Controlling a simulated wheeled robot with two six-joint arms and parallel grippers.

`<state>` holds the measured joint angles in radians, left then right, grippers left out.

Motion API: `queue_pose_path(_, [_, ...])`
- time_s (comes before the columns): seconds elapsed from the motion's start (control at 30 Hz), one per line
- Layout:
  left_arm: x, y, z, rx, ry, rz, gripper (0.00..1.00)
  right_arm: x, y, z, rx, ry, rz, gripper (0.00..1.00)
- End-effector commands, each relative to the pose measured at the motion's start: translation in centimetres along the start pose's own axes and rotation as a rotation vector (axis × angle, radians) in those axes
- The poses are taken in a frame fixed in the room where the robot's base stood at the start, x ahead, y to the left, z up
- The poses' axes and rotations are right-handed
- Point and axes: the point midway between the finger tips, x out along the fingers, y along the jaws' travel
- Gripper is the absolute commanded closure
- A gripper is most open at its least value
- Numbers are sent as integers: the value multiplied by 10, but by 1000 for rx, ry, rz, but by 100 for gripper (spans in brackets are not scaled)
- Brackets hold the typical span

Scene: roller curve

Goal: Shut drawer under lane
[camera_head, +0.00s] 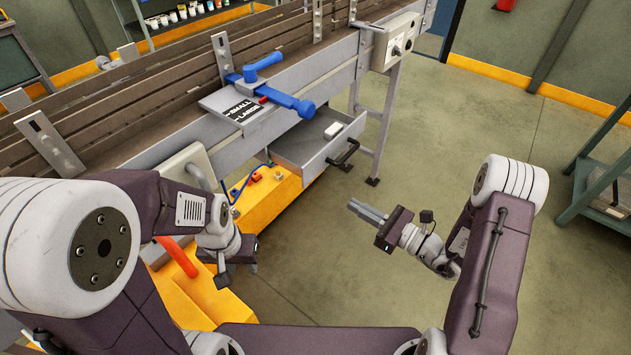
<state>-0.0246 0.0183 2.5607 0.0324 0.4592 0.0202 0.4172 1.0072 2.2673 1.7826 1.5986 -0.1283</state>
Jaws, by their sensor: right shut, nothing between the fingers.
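The grey drawer (307,158) under the lane is pulled out, with its inside visible from above. Its black handle (345,156) is on the front panel, and a small white block (333,130) lies inside. My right gripper (354,207) is shut and empty, its fingers pointing left. It appears below the drawer handle in the picture, apart from it. My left gripper (225,274) hangs low on the left, over the yellow base, away from the drawer. Its fingers are too small and dark to tell whether they are open.
A grey control box (395,42) and a support leg (387,125) stand right of the drawer.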

Motion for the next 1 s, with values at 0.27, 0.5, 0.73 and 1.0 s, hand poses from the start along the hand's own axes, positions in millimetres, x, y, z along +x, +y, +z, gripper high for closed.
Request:
queue_pose_path(0.27, [-5,0,-1,0,0,0,64,43,2,2,-2,0,10,100])
queue_pose_path(0.5, [-9,0,-1,0,0,0,64,96,2,2,-3,-1,8,100])
queue_pose_path(0.73, [-12,0,-2,0,1,0,64,130,2,1,-2,0,5,100])
queue_pose_path(1.0, [-13,0,-2,0,0,0,64,140,1,1,-1,-1,2,100])
